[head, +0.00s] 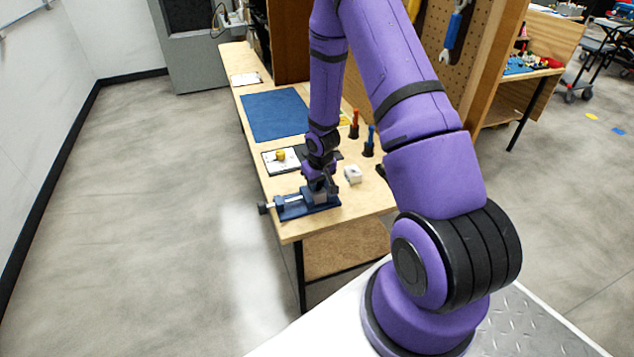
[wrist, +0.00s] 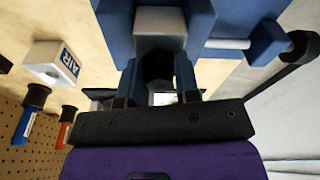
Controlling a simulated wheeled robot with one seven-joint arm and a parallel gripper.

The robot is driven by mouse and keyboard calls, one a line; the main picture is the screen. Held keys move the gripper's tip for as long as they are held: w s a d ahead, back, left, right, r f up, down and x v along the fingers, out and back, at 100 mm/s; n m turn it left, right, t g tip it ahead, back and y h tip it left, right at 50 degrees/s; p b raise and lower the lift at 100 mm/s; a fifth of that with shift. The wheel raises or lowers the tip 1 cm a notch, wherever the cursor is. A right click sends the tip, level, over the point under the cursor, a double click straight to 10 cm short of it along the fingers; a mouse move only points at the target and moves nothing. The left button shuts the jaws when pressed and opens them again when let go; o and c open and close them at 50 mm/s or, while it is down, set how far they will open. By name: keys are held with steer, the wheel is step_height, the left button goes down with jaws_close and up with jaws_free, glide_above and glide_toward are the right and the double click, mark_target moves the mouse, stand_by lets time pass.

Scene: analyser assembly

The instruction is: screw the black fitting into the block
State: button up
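The black fitting (wrist: 158,67) sits between the two fingers of my gripper (wrist: 158,82) in the wrist view, and the fingers appear closed on it. The block (wrist: 160,20), pale grey, is held between the jaws of the blue vise (wrist: 200,15). The fitting is right at the block's near edge in the wrist view; I cannot tell whether it has entered a thread. In the head view my gripper (head: 319,178) points down over the vise (head: 295,207) near the table's front edge. The fitting is hidden there.
A white block marked AIR (wrist: 50,62) stands beside the vise, also in the head view (head: 353,174). Orange (head: 354,122) and blue (head: 369,140) handled tools stand behind. A white tray (head: 270,166) with a yellow piece lies left. The blue mat (head: 272,115) is clear.

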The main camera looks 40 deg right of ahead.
steer(key=shift+c, duration=0.7)
steer(key=m, duration=0.4)
steer(key=shift+h, duration=0.4)
steer(key=m, duration=0.3)
steer(key=shift+m, duration=0.4)
steer(key=shift+g, duration=0.3)
steer(key=m, duration=0.4)
steer(key=shift+h, duration=0.3)
steer(key=shift+m, duration=0.3)
